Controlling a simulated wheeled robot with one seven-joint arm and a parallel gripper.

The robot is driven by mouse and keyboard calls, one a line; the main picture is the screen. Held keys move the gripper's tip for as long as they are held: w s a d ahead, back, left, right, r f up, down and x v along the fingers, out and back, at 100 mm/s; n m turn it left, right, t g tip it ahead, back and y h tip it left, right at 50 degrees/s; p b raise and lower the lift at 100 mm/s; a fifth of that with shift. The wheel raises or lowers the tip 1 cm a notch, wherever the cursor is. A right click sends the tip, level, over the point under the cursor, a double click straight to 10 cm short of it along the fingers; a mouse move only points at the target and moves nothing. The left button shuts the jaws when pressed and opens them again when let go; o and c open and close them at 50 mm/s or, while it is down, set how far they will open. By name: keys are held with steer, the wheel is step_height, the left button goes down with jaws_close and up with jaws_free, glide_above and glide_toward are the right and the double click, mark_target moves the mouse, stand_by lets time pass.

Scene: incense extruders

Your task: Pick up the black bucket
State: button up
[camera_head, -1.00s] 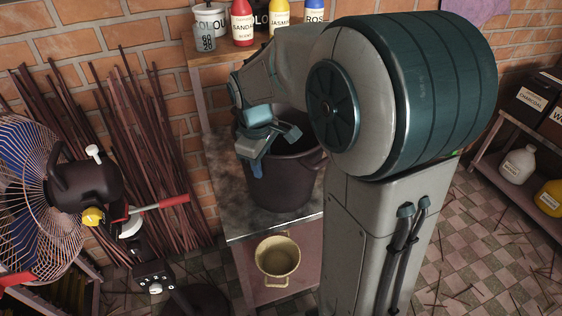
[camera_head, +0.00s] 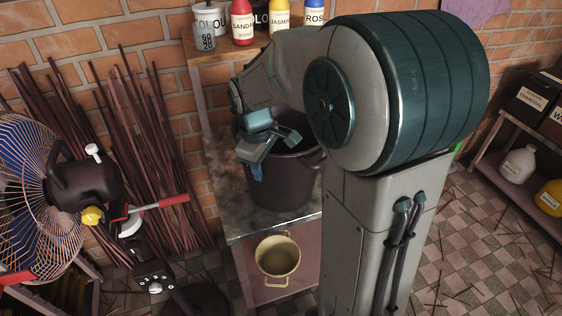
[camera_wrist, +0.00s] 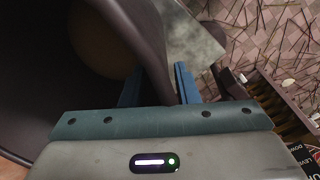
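The black bucket (camera_head: 285,185) stands upright on a grey metal table (camera_head: 250,222) against the brick wall. My gripper (camera_head: 256,160) is at its left front rim, pointing down, with one blue finger showing outside the wall. In the wrist view, the bucket's dark wall (camera_wrist: 118,30) runs between the two fingers of my gripper (camera_wrist: 158,88). The left finger is inside the bucket and the right finger is outside. The fingers are apart, with a gap showing between the wall and the right finger. My arm hides part of the bucket's far rim.
A small cream pot (camera_head: 278,260) sits on the lower shelf below the bucket. Labelled bottles (camera_head: 280,22) stand on a shelf behind. A fan (camera_head: 40,190) and bundled sticks (camera_head: 120,150) are at left. A right-hand shelf holds jugs (camera_head: 517,164).

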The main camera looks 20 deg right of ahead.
jaws_close()
steer(key=shift+r, duration=0.1)
stand_by(1.2)
